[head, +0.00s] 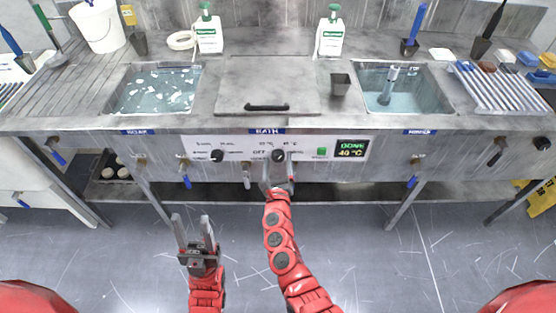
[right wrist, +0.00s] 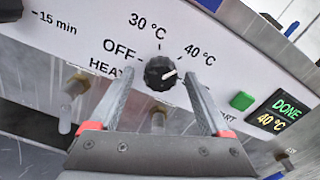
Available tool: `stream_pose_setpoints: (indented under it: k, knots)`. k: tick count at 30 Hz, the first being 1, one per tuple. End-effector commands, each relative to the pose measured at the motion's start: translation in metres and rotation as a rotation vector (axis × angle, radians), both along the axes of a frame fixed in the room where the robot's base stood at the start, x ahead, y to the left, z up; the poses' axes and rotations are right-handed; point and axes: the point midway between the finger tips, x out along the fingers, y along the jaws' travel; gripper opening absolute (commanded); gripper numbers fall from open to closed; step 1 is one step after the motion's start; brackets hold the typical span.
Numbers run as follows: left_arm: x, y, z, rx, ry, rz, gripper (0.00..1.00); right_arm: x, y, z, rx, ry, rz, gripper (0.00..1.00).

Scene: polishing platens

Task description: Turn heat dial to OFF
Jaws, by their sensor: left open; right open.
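The heat dial (right wrist: 160,72) is a black round knob on the white front panel. Its white mark points right, toward the 40 °C side and away from the OFF label (right wrist: 119,49). It also shows in the head view (head: 278,155). My right gripper (right wrist: 158,98) is open, its two fingers reaching up just below and to either side of the dial; whether they touch it I cannot tell. In the head view the right gripper (head: 278,170) is at the panel, partly covering its lower edge. My left gripper (head: 193,222) is open and empty, low in front of the bench.
A second black knob (head: 217,156) sits left on the panel. A green button (right wrist: 242,101) and a display (right wrist: 279,113) reading DONE 40 °C are to the right. Valves with blue handles (head: 187,181) stick out below the bench edge. The floor in front is clear.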

Motion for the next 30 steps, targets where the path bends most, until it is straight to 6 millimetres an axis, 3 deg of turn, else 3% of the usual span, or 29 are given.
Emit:
stream_pose_setpoints:
  k: [11,24,30]
  knots:
    - [0.0,0.0,0.0002,0.0,0.0,0.0,0.5,0.0051,-0.0004,0.0012,0.002,-0.002,-0.001,0.79]
    - [0.0,0.0,0.0001,0.0,0.0,0.0,0.5,0.0048,-0.0004,0.001,0.001,-0.002,-0.001,0.0]
    - [0.0001,0.0001,-0.0032,0.0,0.0,0.0,0.5,0.0047,-0.0011,-0.0006,-0.008,-0.001,-0.003,0.0]
